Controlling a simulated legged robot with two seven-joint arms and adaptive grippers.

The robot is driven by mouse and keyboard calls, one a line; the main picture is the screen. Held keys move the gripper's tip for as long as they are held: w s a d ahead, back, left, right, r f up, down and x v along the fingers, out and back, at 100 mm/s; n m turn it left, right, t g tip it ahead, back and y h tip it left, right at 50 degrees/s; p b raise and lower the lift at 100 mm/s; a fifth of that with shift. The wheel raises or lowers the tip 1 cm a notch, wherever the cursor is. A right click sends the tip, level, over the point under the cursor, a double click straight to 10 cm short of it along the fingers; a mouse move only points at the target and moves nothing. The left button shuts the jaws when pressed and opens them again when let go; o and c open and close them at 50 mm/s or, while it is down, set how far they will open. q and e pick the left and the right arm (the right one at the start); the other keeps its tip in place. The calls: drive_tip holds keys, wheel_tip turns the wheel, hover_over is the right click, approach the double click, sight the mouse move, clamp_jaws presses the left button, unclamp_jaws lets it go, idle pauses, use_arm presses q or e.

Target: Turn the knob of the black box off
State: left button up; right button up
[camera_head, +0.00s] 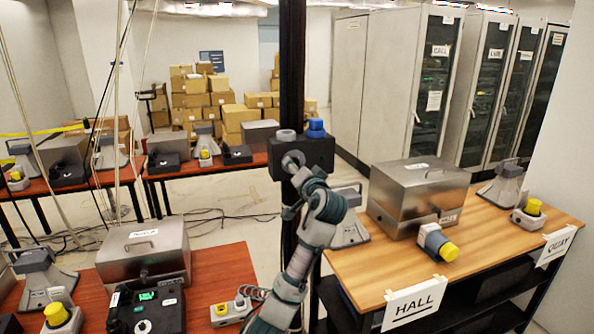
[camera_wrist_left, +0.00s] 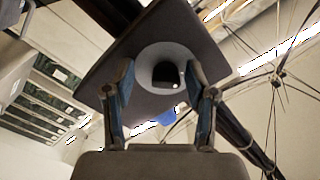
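The black box (camera_head: 318,153) is mounted on a dark upright post. A grey knob (camera_head: 285,135) and a blue knob (camera_head: 316,125) stand on its top. A round grey knob with a dark centre (camera_wrist_left: 168,74) sits on the box face in the left wrist view. My left gripper (camera_head: 293,165) is at the front of the box. In the left wrist view its two fingers (camera_wrist_left: 160,75) are spread on either side of the round grey knob. Whether they touch it cannot be told. A blue part (camera_wrist_left: 166,117) shows between the fingers. My right gripper is out of view.
The post (camera_head: 292,60) rises behind the box. A wooden table (camera_head: 350,265) with a metal case (camera_head: 420,190) and a "HALL" sign (camera_head: 413,304) stands right. A red table (camera_head: 215,275) with devices stands left. Cables lie on the floor.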

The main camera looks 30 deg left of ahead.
use_arm(q)
drive_tip(key=shift+r, duration=0.1)
drive_tip(key=v, duration=1.2)
drive_tip(key=shift+d+f, duration=0.15)
drive_tip(key=shift+f, duration=0.1)
drive_tip(key=shift+w, duration=0.15)
